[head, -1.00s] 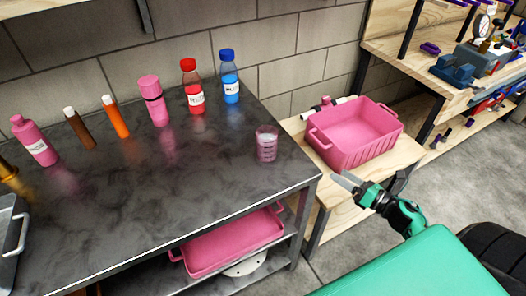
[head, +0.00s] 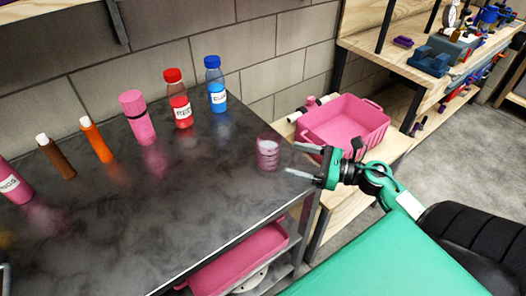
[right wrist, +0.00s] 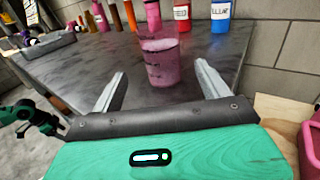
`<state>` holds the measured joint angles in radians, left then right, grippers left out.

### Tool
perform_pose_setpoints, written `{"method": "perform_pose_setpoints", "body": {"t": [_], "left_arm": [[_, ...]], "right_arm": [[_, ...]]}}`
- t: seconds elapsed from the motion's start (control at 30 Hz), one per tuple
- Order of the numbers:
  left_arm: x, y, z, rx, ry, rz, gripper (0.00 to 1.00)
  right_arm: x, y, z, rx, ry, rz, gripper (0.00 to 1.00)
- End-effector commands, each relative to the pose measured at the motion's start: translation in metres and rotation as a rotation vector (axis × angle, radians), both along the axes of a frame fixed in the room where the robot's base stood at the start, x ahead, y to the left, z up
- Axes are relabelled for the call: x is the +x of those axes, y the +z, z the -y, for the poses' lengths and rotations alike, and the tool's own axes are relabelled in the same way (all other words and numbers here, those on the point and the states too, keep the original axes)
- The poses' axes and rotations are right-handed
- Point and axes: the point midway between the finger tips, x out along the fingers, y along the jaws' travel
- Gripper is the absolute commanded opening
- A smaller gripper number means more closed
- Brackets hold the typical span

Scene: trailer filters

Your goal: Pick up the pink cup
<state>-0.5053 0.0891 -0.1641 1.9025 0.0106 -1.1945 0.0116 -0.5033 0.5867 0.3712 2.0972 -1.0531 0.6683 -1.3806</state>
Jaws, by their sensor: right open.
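The pink cup (head: 267,152) is a translucent, ridged cup standing upright near the right end of the dark metal table (head: 200,225). My right gripper (head: 300,160) is at the table's right edge, just right of the cup, with its fingers pointing left toward it. It is open and empty. In the right wrist view the cup (right wrist: 160,62) stands straight ahead, beyond and between the two spread fingertips (right wrist: 160,84). The fingers do not appear to touch it. My left gripper is not clearly in the head view; a green and black arm part shows at the left of the right wrist view.
Behind the cup stand a blue-capped bottle (head: 216,88), a red-capped bottle (head: 179,100) and a pink bottle (head: 137,118). Orange and brown bottles stand farther left. A pink bin (head: 345,128) sits on the wooden bench at right. A pink tray (head: 240,262) lies on the shelf below.

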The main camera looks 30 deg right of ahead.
Motion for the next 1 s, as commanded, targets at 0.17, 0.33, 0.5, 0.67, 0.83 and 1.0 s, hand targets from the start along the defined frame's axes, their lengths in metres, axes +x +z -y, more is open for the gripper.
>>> {"method": "perform_pose_setpoints", "body": {"t": [0.17, 0.33, 0.5, 0.67, 0.83, 1.0], "left_arm": [[-0.003, -0.013, -0.001, 0.003, -0.001, -0.011, 0.75], [-0.005, -0.027, -0.002, 0.006, -0.003, -0.011, 0.75], [-0.006, -0.032, -0.003, 0.007, -0.003, -0.012, 0.75], [-0.010, -0.046, -0.005, 0.010, -0.005, -0.014, 0.75], [-0.016, -0.066, -0.008, 0.014, -0.007, -0.016, 0.75], [-0.020, -0.077, -0.009, 0.016, -0.009, -0.017, 0.75]], "right_arm": [[0.026, 0.003, -0.020, -0.001, 0.001, 0.002, 0.78], [0.040, 0.001, -0.031, 0.001, 0.000, 0.001, 0.78], [0.046, 0.000, -0.035, 0.001, -0.001, -0.001, 0.78], [0.058, 0.002, -0.044, 0.001, 0.000, 0.001, 0.78], [0.076, 0.001, -0.056, 0.002, -0.001, 0.001, 0.78], [0.085, -0.001, -0.064, 0.000, -0.001, 0.000, 0.78]]}}
